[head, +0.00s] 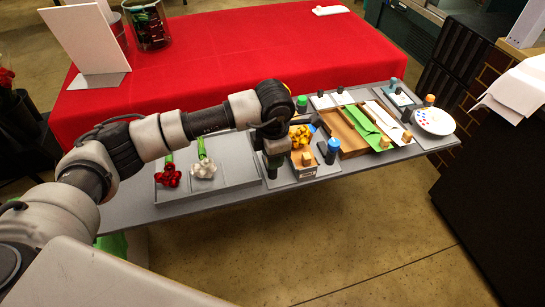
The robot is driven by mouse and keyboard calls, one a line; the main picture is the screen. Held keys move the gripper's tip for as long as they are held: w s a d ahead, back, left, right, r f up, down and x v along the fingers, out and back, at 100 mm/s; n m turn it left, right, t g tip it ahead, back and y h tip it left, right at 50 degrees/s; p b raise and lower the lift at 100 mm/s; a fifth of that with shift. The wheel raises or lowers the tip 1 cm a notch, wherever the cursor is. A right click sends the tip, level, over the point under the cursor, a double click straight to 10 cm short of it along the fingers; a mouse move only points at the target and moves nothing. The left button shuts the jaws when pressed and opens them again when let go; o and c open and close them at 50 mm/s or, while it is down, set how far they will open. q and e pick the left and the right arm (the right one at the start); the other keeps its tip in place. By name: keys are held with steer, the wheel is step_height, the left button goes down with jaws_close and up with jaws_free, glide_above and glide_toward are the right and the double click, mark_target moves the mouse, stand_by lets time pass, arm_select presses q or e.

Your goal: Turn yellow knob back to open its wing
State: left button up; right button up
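My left gripper (273,165) comes in from the left and points down over the grey station board (240,188). It is just left of a small box (304,171) with a yellow-orange knob-like block (307,158) on its front and yellow flowers (300,136) above. Its fingertips are too small and dark to tell open from shut. More yellow-orange knobs stand at the front of the board's right part (384,143) (407,137) and at its back right (429,99). I cannot tell which is the task's knob, or which wing it belongs to. My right gripper is not in view.
A blue knob (331,151) and a green knob (302,103) stand near my gripper. A wooden tray (347,135) holds green and white sheets. Red flowers (167,177) and white flowers (204,169) lie in a grey tray. A white palette (436,122) is at right.

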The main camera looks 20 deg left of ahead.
arm_select(q)
steer(key=shift+n, duration=0.5)
steer(key=o, duration=0.9)
step_height(320, 180, up, 11)
steer(key=shift+s+d+f+b, duration=0.1)
steer(key=shift+d+b, duration=0.05)
steer(key=shift+b, duration=0.95)
